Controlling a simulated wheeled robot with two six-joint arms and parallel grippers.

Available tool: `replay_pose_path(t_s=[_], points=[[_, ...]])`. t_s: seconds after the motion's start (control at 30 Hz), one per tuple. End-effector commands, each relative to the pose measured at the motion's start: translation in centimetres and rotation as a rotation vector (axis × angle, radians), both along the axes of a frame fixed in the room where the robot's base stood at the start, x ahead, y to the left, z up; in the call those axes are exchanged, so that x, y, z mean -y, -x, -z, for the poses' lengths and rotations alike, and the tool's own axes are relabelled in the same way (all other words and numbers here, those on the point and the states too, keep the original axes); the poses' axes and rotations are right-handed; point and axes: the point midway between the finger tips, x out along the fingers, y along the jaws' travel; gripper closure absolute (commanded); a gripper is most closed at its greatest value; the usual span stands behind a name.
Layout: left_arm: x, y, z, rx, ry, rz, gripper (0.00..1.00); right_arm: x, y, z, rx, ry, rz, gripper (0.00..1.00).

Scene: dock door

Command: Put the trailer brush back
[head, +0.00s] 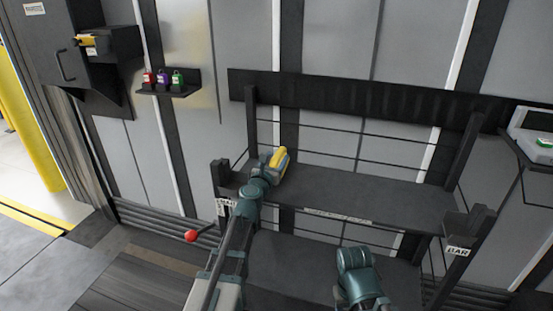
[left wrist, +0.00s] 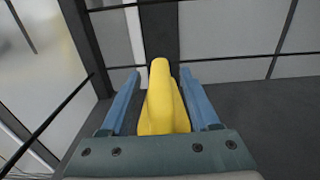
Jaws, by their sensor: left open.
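A yellow object (left wrist: 160,100), which may be the trailer brush or its handle, stands between the two blue fingers of my left gripper (left wrist: 161,72) in the left wrist view. The fingers are apart, with a narrow gap on each side of it. In the head view the yellow piece (head: 279,157) shows at my left gripper (head: 276,160), over the left end of a dark shelf (head: 380,190). No bristles can be made out, and the gripper hides its lower part. My right gripper is out of view; only a teal link of that arm shows at the bottom.
A small wall ledge (head: 170,88) holds red, purple and green items. A dark cabinet (head: 105,70) with a yellow item (head: 88,40) is at upper left. A red ball (head: 191,236) is left of my left arm. The shelf's middle is clear; a "BAR" label (head: 457,250) marks its right post.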

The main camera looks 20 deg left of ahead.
Motion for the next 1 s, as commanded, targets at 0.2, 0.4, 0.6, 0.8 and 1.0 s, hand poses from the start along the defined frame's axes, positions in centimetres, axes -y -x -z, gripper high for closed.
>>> replay_pose_path(t_s=[0.2,0.4,0.6,0.8,1.0], points=[[0.0,3.8,0.0,0.000,0.000,0.000,0.38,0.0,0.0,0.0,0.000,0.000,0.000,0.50],[-0.2,8.2,0.0,0.000,0.001,-0.002,0.38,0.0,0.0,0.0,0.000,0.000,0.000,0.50],[-0.3,11.0,-0.1,0.000,0.001,0.001,0.38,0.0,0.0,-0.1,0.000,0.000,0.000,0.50],[-0.4,11.5,-0.1,0.000,0.001,0.001,0.38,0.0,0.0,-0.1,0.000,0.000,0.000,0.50],[-0.4,11.4,-0.1,0.000,0.000,0.001,0.38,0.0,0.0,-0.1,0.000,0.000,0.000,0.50]])
